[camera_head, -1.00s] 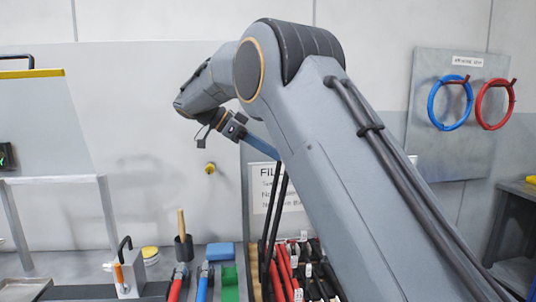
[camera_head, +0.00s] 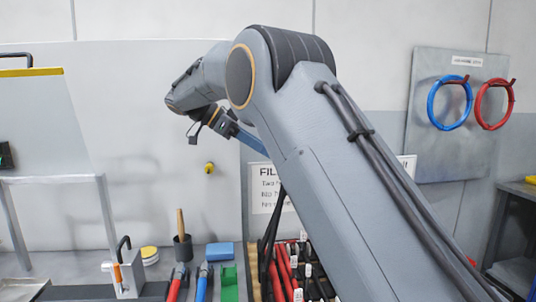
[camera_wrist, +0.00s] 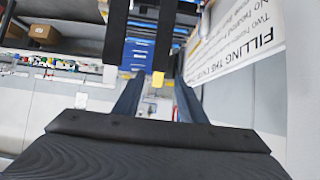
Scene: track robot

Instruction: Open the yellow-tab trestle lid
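The lid appears to be the pale panel (camera_head: 40,120) with a yellow strip along its top edge, at the far left of the head view. It stands tilted up on a grey frame with legs, and a black handle (camera_head: 17,57) shows above its top edge. My gripper (camera_wrist: 159,92) shows in the wrist view as two blue-grey fingers, apart with nothing between them. In the head view my wrist is high in front of the wall, right of the panel and well clear of it.
A bench below holds a dark cup (camera_head: 183,248), a blue block (camera_head: 220,252) and a green block (camera_head: 229,275). A rack of red and black tools (camera_head: 290,270) stands below my arm. Blue and red hoops (camera_head: 450,103) hang at the right. The wall space beside the panel is free.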

